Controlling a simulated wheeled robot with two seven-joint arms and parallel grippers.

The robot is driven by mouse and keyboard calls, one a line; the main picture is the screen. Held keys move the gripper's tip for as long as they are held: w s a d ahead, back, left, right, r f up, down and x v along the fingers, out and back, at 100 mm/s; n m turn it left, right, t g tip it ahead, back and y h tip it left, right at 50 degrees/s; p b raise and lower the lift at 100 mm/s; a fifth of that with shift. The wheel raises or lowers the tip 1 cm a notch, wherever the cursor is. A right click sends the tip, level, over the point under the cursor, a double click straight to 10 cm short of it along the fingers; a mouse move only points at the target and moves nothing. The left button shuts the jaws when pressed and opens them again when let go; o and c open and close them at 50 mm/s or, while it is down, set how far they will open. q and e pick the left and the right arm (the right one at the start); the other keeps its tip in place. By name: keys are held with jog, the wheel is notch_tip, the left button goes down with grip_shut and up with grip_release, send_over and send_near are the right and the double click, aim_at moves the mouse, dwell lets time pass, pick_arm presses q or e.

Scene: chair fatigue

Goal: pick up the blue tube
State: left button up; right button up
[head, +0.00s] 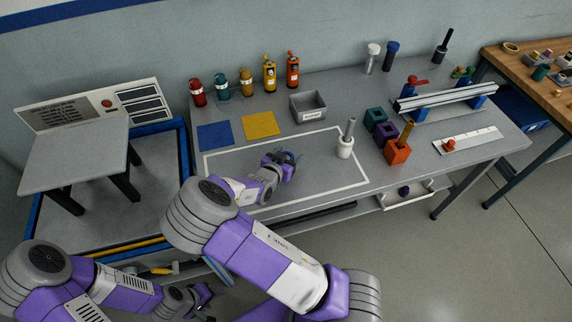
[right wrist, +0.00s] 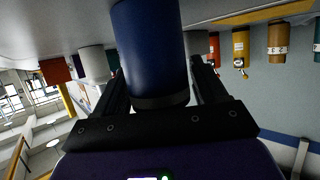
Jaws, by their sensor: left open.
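The blue tube (right wrist: 150,45) is large in the right wrist view, a dark blue cylinder with a black band at its end near my palm. My right gripper (right wrist: 158,78) has a finger close along each side of it and appears shut on it. In the head view my right gripper (head: 288,160) is over the white-outlined area of the bench; the tube is hard to make out there. My left gripper (head: 200,298) is open and low at the lower left, away from the bench top. Another blue-topped cylinder (head: 390,57) stands at the back.
A white holder with a grey rod (head: 345,146) stands right of my right gripper. A grey bin (head: 308,106), several bottles (head: 246,82) and blue and yellow mats (head: 261,125) lie behind. Colored blocks (head: 397,151) and a rail (head: 445,96) are further right.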

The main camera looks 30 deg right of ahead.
jog(key=c, duration=0.8)
jog(key=shift+r, duration=0.1)
